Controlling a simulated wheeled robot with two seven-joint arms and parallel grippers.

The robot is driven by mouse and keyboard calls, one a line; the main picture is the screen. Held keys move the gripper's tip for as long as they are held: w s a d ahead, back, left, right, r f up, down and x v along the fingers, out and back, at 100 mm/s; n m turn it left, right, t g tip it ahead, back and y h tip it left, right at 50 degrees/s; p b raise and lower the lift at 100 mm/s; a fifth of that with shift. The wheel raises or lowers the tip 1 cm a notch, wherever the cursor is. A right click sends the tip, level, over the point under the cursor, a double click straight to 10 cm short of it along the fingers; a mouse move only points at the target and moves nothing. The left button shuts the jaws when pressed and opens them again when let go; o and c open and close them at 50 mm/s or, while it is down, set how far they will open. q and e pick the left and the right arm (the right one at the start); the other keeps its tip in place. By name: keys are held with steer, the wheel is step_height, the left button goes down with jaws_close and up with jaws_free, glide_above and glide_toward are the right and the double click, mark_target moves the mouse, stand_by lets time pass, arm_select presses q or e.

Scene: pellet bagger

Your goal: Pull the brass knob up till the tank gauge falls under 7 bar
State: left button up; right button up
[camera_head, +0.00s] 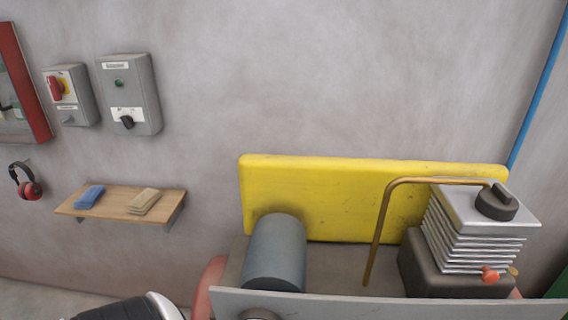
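A small brass-coloured piece (513,271) shows at the lower right of the compressor head, beside a small orange-red part (490,273). I cannot tell whether it is the brass knob. A round grey rim (259,314) shows at the bottom edge, below the grey panel (400,306); it is cut off, and I cannot tell whether it is the tank gauge. No gauge face or needle is readable.
The compressor has a finned head (475,235), a copper pipe (381,225), a grey motor cylinder (275,252) and a yellow guard (320,195) behind. On the wall are a wooden shelf (120,213), ear defenders (28,183), a red-knob switch (70,95) and a grey control box (130,80).

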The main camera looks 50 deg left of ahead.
stand_by(0.8)
arm_select(q)
steer(key=o, duration=0.4)
